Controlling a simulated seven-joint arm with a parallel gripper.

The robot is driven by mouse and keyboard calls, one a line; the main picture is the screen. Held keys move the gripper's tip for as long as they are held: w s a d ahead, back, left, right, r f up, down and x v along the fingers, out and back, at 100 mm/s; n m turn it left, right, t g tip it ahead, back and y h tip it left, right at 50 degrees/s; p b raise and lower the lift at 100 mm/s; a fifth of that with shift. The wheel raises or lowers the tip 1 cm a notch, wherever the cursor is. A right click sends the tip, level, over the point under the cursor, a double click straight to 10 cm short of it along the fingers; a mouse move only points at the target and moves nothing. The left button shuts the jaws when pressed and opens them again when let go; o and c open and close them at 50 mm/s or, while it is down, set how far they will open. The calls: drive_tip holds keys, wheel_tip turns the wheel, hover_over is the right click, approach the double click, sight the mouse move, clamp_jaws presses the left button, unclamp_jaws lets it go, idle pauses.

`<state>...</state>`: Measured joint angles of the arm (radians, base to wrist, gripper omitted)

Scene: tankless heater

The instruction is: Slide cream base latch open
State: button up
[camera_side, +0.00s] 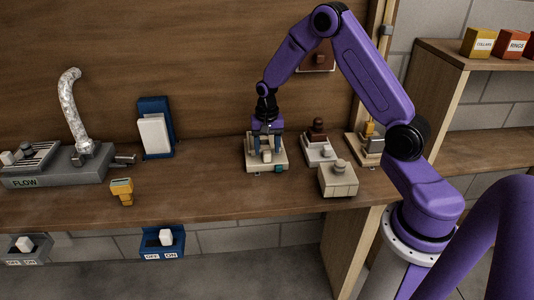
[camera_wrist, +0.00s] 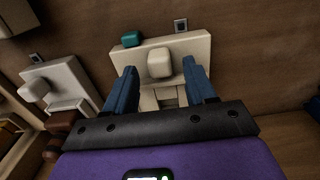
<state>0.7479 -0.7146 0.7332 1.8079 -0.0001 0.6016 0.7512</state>
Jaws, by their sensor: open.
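The cream base (camera_side: 251,166) sits on the wooden counter beneath my gripper (camera_side: 268,151). In the wrist view the cream base (camera_wrist: 195,47) carries a blocky cream knob (camera_wrist: 160,63), with a slotted track on the near side of it. A small teal block (camera_wrist: 131,39) is at one corner of the base; it also shows in the side view (camera_side: 280,169). My gripper (camera_wrist: 160,68) is open, with one blue finger on each side of the knob. Gaps show between the fingers and the knob. Whether the fingertips reach the knob's height is hard to tell.
Right of the base are a white-based unit (camera_side: 318,152) with a dark brown knob, a beige block (camera_side: 338,182) with a knob, and a unit with a yellow part (camera_side: 369,130). A yellow tool (camera_side: 122,190) lies left. Counter between it and the base is clear.

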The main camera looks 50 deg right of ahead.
sight(267, 152)
drive_tip(key=shift+f, duration=1.5)
clamp_jaws()
drive_tip(key=shift+w+a, duration=1.25)
drive_tip(key=shift+w, duration=0.05)
drive_tip(key=shift+r, duration=0.1)
unclamp_jaws()
